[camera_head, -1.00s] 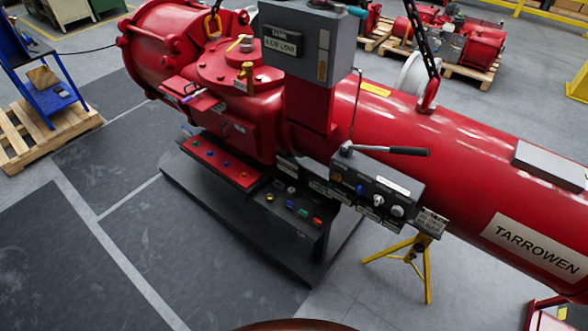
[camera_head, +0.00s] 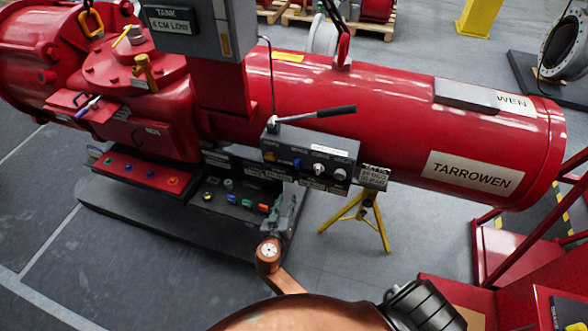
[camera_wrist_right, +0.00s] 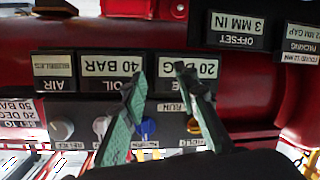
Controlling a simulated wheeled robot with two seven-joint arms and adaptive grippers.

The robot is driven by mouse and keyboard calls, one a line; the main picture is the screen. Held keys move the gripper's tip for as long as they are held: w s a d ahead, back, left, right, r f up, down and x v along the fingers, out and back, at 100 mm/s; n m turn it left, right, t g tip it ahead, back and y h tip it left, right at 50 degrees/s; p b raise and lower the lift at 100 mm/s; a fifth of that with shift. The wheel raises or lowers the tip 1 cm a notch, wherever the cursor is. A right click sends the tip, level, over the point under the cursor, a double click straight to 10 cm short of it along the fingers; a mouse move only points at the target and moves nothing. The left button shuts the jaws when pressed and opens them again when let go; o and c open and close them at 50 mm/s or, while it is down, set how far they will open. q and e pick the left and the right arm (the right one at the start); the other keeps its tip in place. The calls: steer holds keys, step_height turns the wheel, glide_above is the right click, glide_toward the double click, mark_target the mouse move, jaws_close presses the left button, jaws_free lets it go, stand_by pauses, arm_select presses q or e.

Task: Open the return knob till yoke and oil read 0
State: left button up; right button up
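In the right wrist view, upside down, one plate (camera_wrist_right: 196,67) reads 20 DEG and the oil plate (camera_wrist_right: 113,67) reads 40 BAR. My right gripper (camera_head: 287,203) is below the box. My left gripper is not in view.
A black lever (camera_head: 315,114) sticks out above the box. A lower panel with coloured buttons (camera_head: 240,202) lies left of my right gripper. A yellow stand (camera_head: 357,218) is under the cylinder. Red steps (camera_head: 510,265) stand at the right. Grey floor is free at left.

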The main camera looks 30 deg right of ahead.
mark_target(296, 163)
step_height(296, 163, up, 12)
steer(key=s+m+h, duration=0.1)
steer(key=m+h, duration=0.2)
steer(key=m, duration=0.1)
steer(key=shift+t, duration=0.4)
steer(key=x, duration=0.6)
steer(key=shift+w+d+r+p, duration=0.1)
steer(key=shift+d+r+p, duration=0.25)
steer(key=shift+d+r, duration=0.1)
steer(key=shift+w+d+f, duration=0.1)
steer(key=shift+w+d, duration=0.3)
steer(key=shift+c, duration=0.7)
jaws_close()
